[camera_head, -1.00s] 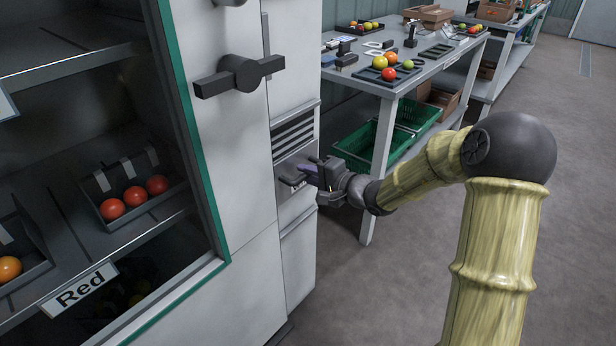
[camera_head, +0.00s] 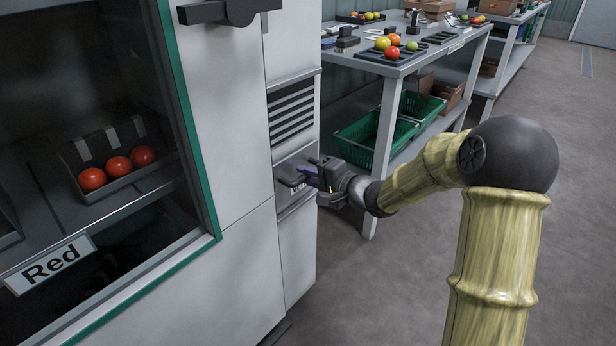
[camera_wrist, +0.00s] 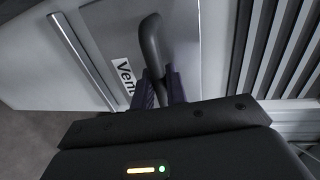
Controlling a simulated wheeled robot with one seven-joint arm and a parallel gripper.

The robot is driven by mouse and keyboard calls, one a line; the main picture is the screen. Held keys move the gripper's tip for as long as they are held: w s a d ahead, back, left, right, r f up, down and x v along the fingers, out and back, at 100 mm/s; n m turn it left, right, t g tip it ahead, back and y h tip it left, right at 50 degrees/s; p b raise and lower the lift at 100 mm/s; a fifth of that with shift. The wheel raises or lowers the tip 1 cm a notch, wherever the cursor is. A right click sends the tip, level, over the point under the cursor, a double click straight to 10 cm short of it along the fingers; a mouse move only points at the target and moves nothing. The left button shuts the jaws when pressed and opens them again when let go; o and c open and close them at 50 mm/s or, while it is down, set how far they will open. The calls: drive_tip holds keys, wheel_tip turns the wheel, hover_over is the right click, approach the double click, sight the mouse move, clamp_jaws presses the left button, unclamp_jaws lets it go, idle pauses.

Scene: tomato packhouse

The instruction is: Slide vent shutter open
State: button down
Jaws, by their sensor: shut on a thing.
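The vent shutter (camera_head: 296,200) is a grey panel on the white cabinet's narrow right-hand front, with a dark bar handle (camera_head: 288,183) and a label partly hidden by my gripper. Above the panel, several dark louvre slots (camera_head: 291,112) are uncovered. My gripper (camera_head: 306,176) is shut on the handle from the right. In the wrist view, the curved dark handle (camera_wrist: 151,42) runs down between my fingers (camera_wrist: 160,88). The label reading "Ven" (camera_wrist: 125,78) lies beside it, and the louvres (camera_wrist: 275,45) are at the right. The fingers hide the handle's lower end.
A glass-fronted bay at left holds red tomatoes (camera_head: 118,166). A grey table (camera_head: 425,65) with trays and green crates (camera_head: 368,143) stands close behind my gripper. Grey floor is clear at right.

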drive_tip(key=shift+s+d+f, duration=0.1)
drive_tip(key=shift+f, duration=0.3)
drive_tip(key=c, duration=1.5)
unclamp_jaws()
drive_tip(key=shift+r, duration=0.1)
drive_tip(key=shift+s+d+r, duration=0.1)
drive_tip(key=shift+d+r, duration=0.05)
drive_tip(key=shift+d, duration=0.05)
drive_tip(key=p+v, duration=0.4)
drive_tip(key=v, duration=1.3)
drive_tip(key=shift+p, duration=0.35)
